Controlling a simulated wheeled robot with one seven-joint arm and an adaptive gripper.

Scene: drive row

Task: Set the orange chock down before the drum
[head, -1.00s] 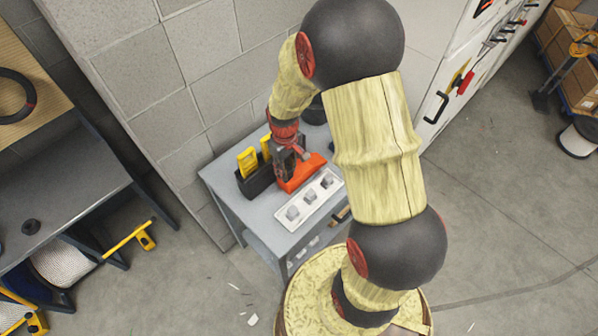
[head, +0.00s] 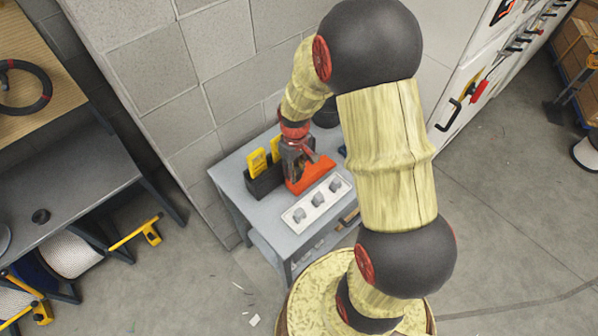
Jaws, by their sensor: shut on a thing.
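The orange chock (head: 312,177) is at the top of a small grey table (head: 262,212), between a black holder and a white panel. My gripper (head: 298,160) is over the chock and shut on it, seen from above and behind. Whether the chock's underside touches the table top cannot be told from this angle. A drum is not clearly identified; a dark round thing (head: 327,113) stands at the back of the table, partly hidden behind my arm.
A black holder with yellow pieces (head: 264,181) stands just left of the chock. A white panel with several grey knobs (head: 318,200) lies in front. A block wall rises behind. White cabinets stand right, a workbench left.

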